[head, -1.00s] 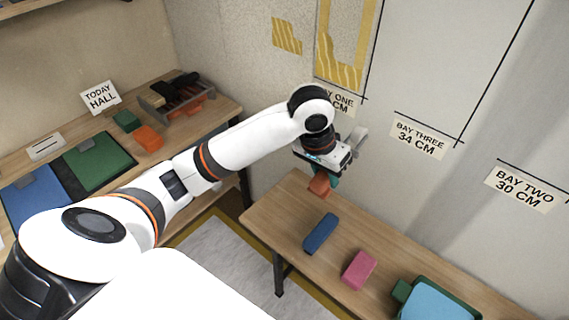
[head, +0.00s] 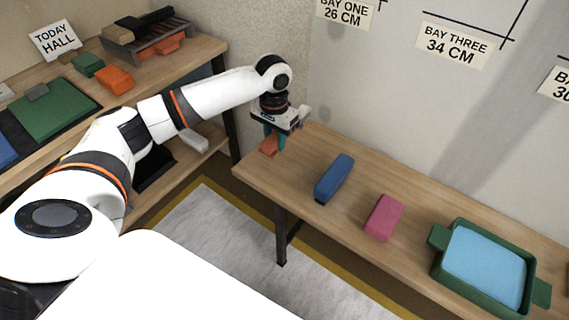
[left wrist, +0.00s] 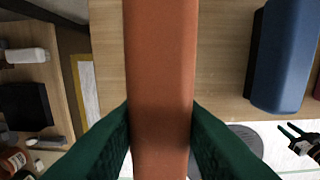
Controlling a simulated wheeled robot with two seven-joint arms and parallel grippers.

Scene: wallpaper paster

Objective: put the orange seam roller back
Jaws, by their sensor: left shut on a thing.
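My left gripper (head: 271,137) is shut on an orange block-like piece (head: 268,147), which I take as the orange seam roller. It is at the left end of the wall-side table (head: 300,165); whether it touches the top I cannot tell. In the left wrist view the orange piece (left wrist: 160,70) stands between the green fingers (left wrist: 160,140). A blue block (head: 333,178) and a pink block (head: 384,218) lie to its right on the table. My right gripper (left wrist: 301,140) shows small at the lower right of the left wrist view, its fingers apart.
A green tray with a blue inside (head: 485,265) stands on the table's right part. The left workbench holds a green block (head: 88,64), another orange block (head: 114,78), a rack of tools (head: 148,40) and a green mat (head: 48,108). Bare tabletop separates the blocks.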

